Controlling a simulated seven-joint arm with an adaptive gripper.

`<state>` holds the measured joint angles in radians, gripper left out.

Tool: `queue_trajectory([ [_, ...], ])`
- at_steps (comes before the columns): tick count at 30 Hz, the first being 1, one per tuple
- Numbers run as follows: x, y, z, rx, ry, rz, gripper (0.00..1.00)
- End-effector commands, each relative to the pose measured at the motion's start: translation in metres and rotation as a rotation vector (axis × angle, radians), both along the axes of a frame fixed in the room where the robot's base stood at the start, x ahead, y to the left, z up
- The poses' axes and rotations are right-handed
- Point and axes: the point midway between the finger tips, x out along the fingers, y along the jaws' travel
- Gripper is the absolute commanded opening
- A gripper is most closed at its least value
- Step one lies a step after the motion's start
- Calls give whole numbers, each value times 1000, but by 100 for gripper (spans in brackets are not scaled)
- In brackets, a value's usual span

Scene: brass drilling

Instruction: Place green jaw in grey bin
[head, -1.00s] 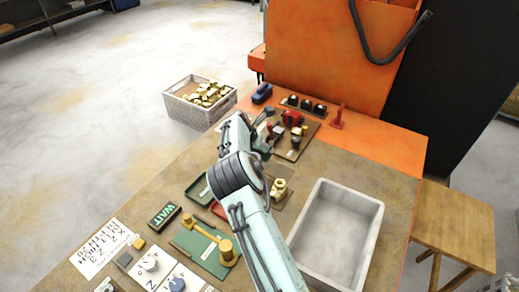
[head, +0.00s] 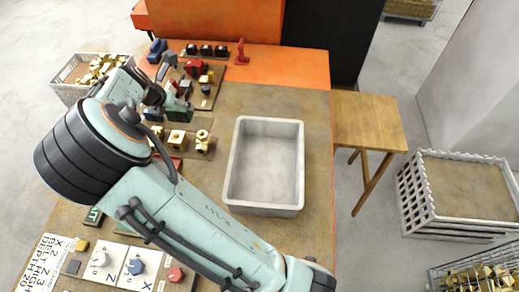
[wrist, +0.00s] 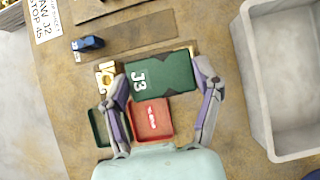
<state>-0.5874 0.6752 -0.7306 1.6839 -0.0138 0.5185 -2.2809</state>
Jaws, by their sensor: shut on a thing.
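My gripper (wrist: 157,78) is shut on the green jaw (wrist: 165,82), a dark green block marked J3, which spans the space between the two fingers. In the head view the jaw (head: 178,106) shows partly at my gripper (head: 165,95), above the left part of the bench; the arm hides some of it. The grey bin (head: 264,168) is a pale, open, empty rectangular box on the bench, to the right of my gripper. Its near wall edge also shows at the right of the wrist view (wrist: 256,85).
A red tray (wrist: 152,118) and a dark green tray (wrist: 97,122) lie below the jaw in the wrist view. Brass fittings (head: 202,140) stand on the bench left of the bin. A rack of tools (head: 205,90) lies behind. Bare bench lies around the bin.

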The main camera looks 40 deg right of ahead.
Motion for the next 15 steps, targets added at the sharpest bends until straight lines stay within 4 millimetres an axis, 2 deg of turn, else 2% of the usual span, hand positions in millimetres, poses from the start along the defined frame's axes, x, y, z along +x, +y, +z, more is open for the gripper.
queue_trajectory([
  [4, 0, 0, 26, 1, -5, -2, 24],
  [11, -38, -29, 23, 24, 3, -233, 24],
  [15, -71, -49, 22, 36, 7, -422, 24],
])
